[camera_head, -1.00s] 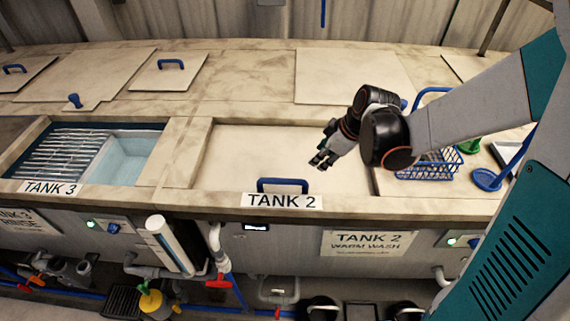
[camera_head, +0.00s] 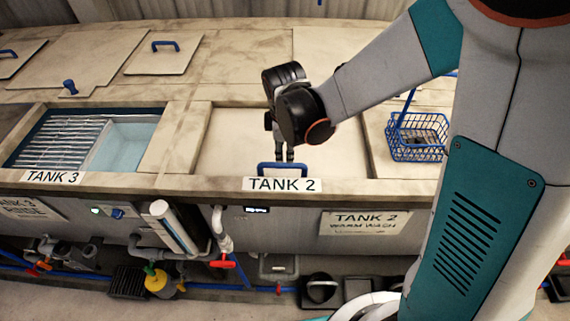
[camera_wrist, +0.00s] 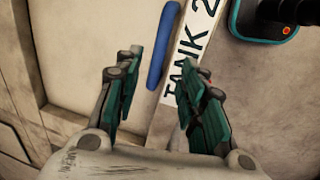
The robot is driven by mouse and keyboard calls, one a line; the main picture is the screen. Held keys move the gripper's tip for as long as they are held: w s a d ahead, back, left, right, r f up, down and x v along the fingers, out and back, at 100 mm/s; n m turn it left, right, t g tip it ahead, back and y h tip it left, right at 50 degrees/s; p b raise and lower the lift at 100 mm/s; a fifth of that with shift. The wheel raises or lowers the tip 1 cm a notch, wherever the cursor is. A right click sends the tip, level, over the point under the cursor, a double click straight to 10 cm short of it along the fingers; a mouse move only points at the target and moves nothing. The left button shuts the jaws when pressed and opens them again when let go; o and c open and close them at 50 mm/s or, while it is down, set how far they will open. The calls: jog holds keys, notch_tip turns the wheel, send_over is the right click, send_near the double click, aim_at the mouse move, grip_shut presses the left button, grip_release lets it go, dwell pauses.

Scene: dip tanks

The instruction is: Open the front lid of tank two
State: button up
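The front lid of tank two (camera_head: 225,150) is a flat beige panel lying shut in its frame. Its blue bar handle (camera_head: 283,168) stands at the lid's front edge, just behind the white TANK 2 label (camera_head: 283,185). My gripper (camera_head: 284,156) points down just above and behind the handle in the head view. In the wrist view the two fingers of my gripper (camera_wrist: 165,100) are spread apart with nothing between their pads. The blue handle (camera_wrist: 163,45) lies ahead of the fingertips there, between their lines, beside the label (camera_wrist: 190,50). I see no contact.
Tank three (camera_head: 125,145) stands open at the left, showing a metal grille and water. A blue wire basket (camera_head: 418,140) sits on the top to the right. Pipes and a red valve (camera_head: 223,262) run below the front edge.

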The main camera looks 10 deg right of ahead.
aim_at(285, 164)
jog(key=f+b, duration=0.1)
jog(key=f, duration=0.2)
jog(key=w+f+b, duration=0.1)
jog(key=f+b, duration=0.2)
jog(key=f, duration=0.2)
jog(key=shift+w+d+f+b, duration=0.15)
jog(key=shift+w+f+b, duration=0.15)
jog(key=shift+w+b, duration=0.05)
grip_shut()
